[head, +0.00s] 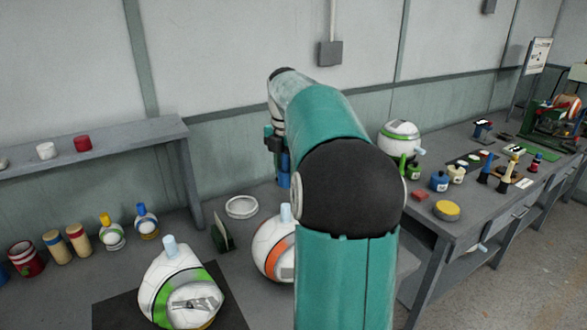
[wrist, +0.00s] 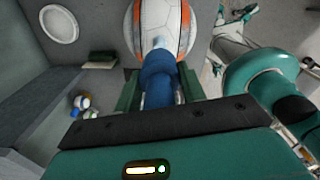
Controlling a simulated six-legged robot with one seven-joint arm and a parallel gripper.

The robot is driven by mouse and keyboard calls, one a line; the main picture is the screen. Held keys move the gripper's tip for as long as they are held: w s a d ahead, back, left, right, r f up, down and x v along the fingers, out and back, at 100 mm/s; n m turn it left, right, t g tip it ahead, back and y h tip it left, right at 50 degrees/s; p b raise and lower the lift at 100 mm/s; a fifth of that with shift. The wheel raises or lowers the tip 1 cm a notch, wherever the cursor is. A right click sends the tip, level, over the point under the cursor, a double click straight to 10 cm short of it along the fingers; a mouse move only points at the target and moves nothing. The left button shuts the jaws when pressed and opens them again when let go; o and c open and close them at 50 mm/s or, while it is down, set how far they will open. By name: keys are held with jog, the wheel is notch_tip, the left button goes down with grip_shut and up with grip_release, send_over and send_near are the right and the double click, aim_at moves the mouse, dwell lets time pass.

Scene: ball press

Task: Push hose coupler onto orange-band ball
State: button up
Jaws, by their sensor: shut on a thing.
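The orange-band ball (head: 268,256) is white with an orange band and stands on the bench, partly hidden behind my arm. Its pale blue nozzle (head: 286,214) points up. The ball also shows at the top of the wrist view (wrist: 165,18), with the nozzle (wrist: 157,43) facing me. My gripper (wrist: 159,88) is shut on the blue hose coupler (wrist: 158,76). The coupler also shows in the head view (head: 284,172), hanging upright above the nozzle with a small gap between them. In the wrist view the coupler's far end roughly lines up with the nozzle.
A green-band ball (head: 160,282) stands on a dark mat at the front left. A white ring (head: 241,207) and a small dark green block (head: 222,232) lie left of the orange-band ball. A grey shelf (head: 95,150) runs along the left. The right bench holds several small items.

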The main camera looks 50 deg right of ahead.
jog(key=shift+w+a, duration=0.1)
jog(key=shift+a, duration=0.15)
jog(key=shift+f, duration=0.6)
send_over(285, 205)
jog(key=shift+f, duration=2.3)
jog(key=shift+f, duration=2.15)
jog(key=o, duration=1.2)
jog(key=shift+c, duration=0.2)
